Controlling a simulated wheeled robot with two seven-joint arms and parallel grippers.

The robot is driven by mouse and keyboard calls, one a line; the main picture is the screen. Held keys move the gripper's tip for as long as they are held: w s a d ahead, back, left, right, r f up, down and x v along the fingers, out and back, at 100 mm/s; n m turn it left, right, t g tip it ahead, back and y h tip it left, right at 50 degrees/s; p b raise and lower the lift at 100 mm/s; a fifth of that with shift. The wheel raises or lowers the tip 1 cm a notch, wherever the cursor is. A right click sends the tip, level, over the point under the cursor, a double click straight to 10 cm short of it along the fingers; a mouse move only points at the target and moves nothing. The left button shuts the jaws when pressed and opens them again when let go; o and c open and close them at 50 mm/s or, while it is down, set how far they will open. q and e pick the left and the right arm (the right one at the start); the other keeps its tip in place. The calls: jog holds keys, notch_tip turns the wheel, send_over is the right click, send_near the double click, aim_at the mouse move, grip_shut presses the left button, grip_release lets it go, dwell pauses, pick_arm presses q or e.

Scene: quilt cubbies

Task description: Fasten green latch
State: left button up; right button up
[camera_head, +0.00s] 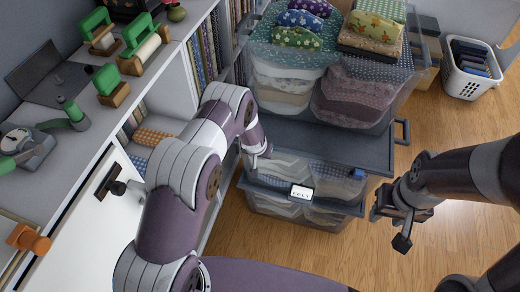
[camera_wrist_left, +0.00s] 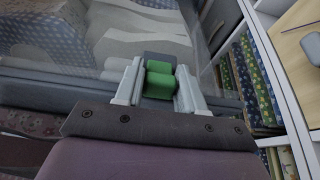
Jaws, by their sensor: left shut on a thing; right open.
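The green latch (camera_wrist_left: 160,82) sits between the two fingers of my left gripper (camera_wrist_left: 158,90) in the left wrist view, at the edge of a clear bin. The fingers are shut on it. In the head view my left arm reaches to the left end of the lower clear bin (camera_head: 275,203), and the green latch is hidden there. A blue latch (camera_head: 357,173) shows at the right end of that bin's grey lid (camera_head: 330,143). My right gripper (camera_head: 390,228) is open and empty, to the right of the bin above the wood floor.
A bin of folded quilts (camera_head: 345,90) stands behind the grey lid. A white basket (camera_head: 470,72) is at the back right. Shelves of fabric rolls (camera_head: 205,50) and a white counter (camera_head: 150,95) with green-handled tools line the left.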

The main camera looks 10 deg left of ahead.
pick_arm(q)
jog(key=shift+w+r, duration=0.1)
jog(key=shift+w, duration=0.05)
jog(key=o, duration=1)
jog(key=shift+c, duration=0.2)
jog(key=p+v, duration=0.1)
jog(key=v, duration=1.1)
jog(key=shift+s+r, duration=0.2)
jog(key=shift+r, duration=0.05)
